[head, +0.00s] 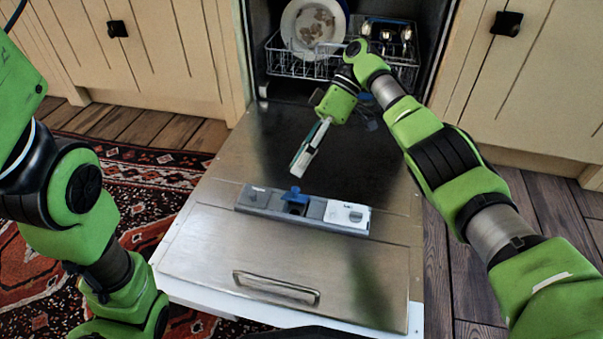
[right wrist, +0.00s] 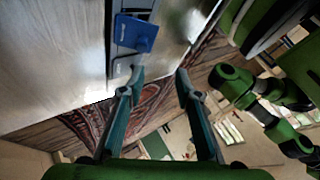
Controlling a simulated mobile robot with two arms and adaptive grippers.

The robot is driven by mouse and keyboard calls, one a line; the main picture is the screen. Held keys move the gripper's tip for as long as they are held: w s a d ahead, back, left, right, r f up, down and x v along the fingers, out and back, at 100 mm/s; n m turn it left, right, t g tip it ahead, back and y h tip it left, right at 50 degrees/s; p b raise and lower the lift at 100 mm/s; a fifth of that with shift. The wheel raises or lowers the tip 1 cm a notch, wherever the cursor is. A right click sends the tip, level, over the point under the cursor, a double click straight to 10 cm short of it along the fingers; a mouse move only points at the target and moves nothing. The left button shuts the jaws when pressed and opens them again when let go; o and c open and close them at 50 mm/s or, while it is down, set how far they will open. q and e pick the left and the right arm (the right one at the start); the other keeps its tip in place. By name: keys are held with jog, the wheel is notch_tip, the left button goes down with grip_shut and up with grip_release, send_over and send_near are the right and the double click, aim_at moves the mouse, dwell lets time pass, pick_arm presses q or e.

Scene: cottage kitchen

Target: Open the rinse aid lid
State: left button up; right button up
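The dispenser unit (head: 258,199) is set in the inner face of the open dishwasher door. A blue lid (head: 293,192) stands raised at its middle, beside a dark opening (head: 295,208). The unit's right end has a white cover (head: 347,215). In the right wrist view the blue lid (right wrist: 135,33) shows tilted up, just beyond the left fingertip, with a small gap that I cannot judge exactly. My right gripper (head: 299,168) points down towards the unit from the dishwasher side; its fingers (right wrist: 160,74) are apart with nothing between them. My left gripper is out of view.
The steel door (head: 185,248) lies flat, with a handle-shaped bar (head: 277,288) near its front. Behind it, a wire rack (head: 290,66) holds a plate (head: 313,27). Cabinets flank the dishwasher. A red patterned rug (head: 150,170) lies left of the door.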

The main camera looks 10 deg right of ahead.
jog(key=shift+r, duration=2.25)
